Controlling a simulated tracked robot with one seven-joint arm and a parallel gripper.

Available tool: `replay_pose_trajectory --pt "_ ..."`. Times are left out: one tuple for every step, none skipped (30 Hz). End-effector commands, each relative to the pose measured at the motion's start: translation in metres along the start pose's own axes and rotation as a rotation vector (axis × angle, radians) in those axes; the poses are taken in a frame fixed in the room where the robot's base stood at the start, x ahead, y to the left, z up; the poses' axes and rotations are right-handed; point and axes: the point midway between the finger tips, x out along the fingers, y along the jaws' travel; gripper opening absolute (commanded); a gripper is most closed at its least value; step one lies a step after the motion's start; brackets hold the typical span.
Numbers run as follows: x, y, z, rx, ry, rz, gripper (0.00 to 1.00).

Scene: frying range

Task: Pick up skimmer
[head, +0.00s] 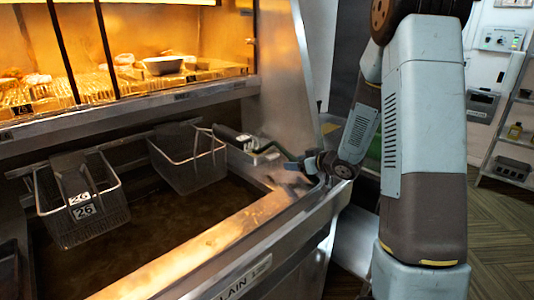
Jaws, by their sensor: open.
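My gripper (300,171) is at the far right corner of the fryer, small in the head view and close to the steel rim. Its jaws are open, and I see nothing clearly held between them. A dark handle (232,136) with thin metal parts lies by the back right of the fryer, left of my gripper. I cannot tell whether this is the skimmer or the handle of the right basket. A thin dark curved piece lies between it and my gripper; whether they touch is unclear.
Two wire baskets, the left (100,213) and the right (187,165), hang over the dark oil (160,222). A steel front ledge (215,243) borders the fryer. A lit food warmer (130,88) stands behind. Shelves (512,167) stand at the right, beyond open floor.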

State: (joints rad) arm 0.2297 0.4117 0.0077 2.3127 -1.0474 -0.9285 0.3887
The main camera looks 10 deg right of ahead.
Motion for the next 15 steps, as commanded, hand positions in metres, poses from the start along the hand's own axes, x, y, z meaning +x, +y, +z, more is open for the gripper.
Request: replay_pose_trajectory --pt "0.0009 0.0001 -0.0001 0.000 0.000 0.000 0.66" --pt "0.0010 0.0002 -0.0002 0.000 0.000 0.000 0.66" --pt "0.0010 0.0003 -0.0002 0.000 0.000 0.000 0.66" --pt "0.0009 0.0003 -0.0003 0.000 0.000 0.000 0.66" --pt "0.0008 0.0003 -0.0003 0.000 0.000 0.000 0.66" --pt "0.0007 0.0003 -0.0003 0.000 0.000 0.001 0.66" --pt "0.0007 0.0003 -0.0003 0.000 0.000 0.000 0.64" --pt "0.0006 0.0003 -0.0003 0.000 0.000 0.001 0.61" --pt "0.0006 0.0003 -0.0003 0.000 0.000 0.000 0.57" --pt "0.0006 0.0004 -0.0003 0.000 0.001 0.001 0.54" --pt "0.0005 0.0004 -0.0003 0.000 0.001 0.001 0.52" --pt "0.0005 0.0004 -0.0003 0.000 0.001 0.001 0.48" --pt "0.0005 0.0005 -0.0003 0.000 0.001 0.001 0.45" --pt "0.0004 0.0004 -0.0003 0.000 0.001 0.001 0.42" --pt "0.0004 0.0005 -0.0003 0.000 0.001 0.001 0.38"
